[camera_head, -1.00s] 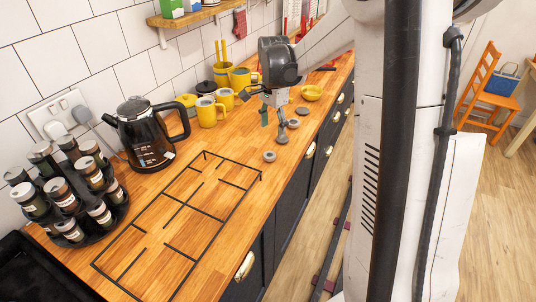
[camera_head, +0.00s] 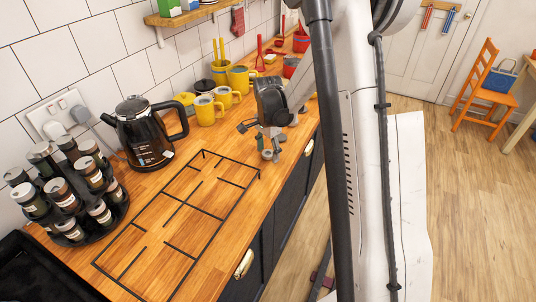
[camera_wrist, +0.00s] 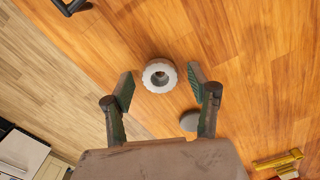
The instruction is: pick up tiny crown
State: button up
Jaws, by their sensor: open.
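A small pale grey ring-shaped piece with a scalloped edge, seemingly the tiny crown (camera_wrist: 149,72), lies on the wooden counter in the wrist view. My gripper (camera_wrist: 160,86) is open, with one finger on each side of the crown and visible gaps between. Nothing is held. How far the fingertips are above the counter is hard to tell. In the head view, the crown (camera_head: 267,155) shows small just below my gripper (camera_head: 270,146), near the counter's front edge, partly covered by the fingers.
A grey round piece (camera_wrist: 188,122) lies near my right finger in the wrist view. A black wire rack (camera_head: 205,216) lies to the left on the counter. A black kettle (camera_head: 148,135) and yellow mugs (camera_head: 206,110) stand along the wall side. The counter drops off to the floor at its front edge.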

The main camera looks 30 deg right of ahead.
jog(key=shift+f, duration=0.15)
jog(key=c, duration=1.2)
jog(key=shift+c, duration=0.2)
jog(key=shift+r, duration=0.8)
notch_tip(320, 180, up, 3)
jog(key=shift+f+b, duration=0.1)
jog(key=shift+b, duration=0.2)
jog(key=s+a+r, duration=0.3)
jog(key=a+r, duration=0.3)
jog(key=a, duration=0.5)
jog(key=shift+s+r+b, duration=0.2)
jog(key=shift+r+b, duration=0.15)
jog(key=shift+b, duration=0.1)
jog(key=shift+a, duration=0.1)
